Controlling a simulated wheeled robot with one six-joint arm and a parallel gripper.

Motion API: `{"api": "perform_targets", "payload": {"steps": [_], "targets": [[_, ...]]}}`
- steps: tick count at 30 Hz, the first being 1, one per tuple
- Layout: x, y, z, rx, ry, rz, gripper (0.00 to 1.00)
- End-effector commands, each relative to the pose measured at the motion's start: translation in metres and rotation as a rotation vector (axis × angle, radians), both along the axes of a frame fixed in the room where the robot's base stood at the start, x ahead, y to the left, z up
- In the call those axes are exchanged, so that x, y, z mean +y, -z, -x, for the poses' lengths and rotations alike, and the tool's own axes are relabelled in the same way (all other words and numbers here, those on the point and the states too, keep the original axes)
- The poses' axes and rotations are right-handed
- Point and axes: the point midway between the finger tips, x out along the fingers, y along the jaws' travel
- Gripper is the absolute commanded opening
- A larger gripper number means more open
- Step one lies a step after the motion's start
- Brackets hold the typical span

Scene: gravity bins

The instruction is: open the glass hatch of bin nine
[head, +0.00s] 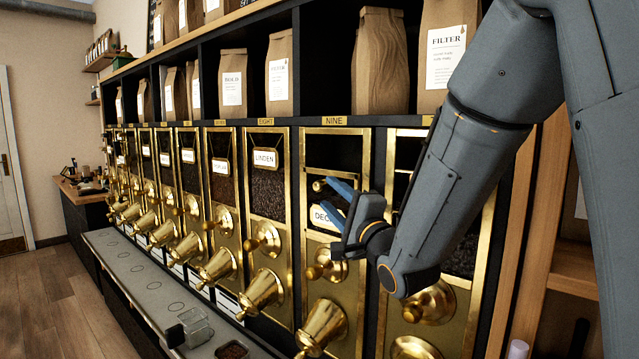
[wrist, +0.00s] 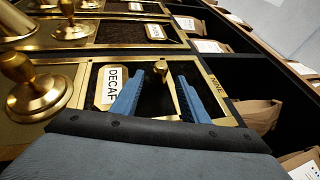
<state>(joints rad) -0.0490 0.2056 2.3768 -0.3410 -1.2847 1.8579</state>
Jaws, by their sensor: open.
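Bin nine has a brass plate marked NINE (head: 334,120) above its brass-framed front. A small brass knob (head: 319,185) sits on its hatch, above the partly hidden DECAF label (head: 322,216). The wrist view shows the knob (wrist: 160,68), the DECAF label (wrist: 111,86) and the NINE plate (wrist: 216,87). My gripper (head: 323,195) is at the hatch with its blue fingers apart and nothing held. In the wrist view the knob appears between the fingertips (wrist: 160,78); contact cannot be told. The glass looks dark, and I cannot tell whether the hatch is fully closed.
A large brass knob (head: 326,265) and a brass spout (head: 322,328) project below the hatch. The LINDEN bin (head: 268,185) is to the left. Paper bags (head: 380,60) stand on the shelf above. A grey ledge (head: 135,270) runs along the lower front, with a clear container (head: 192,327).

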Motion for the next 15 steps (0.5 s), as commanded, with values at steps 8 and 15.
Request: {"api": "perform_targets", "payload": {"steps": [8,15], "targets": [[0.017,-0.011,-0.038,0.001,-0.002,0.002,0.41],[0.023,-0.016,-0.058,0.0,0.002,0.001,0.41]]}}
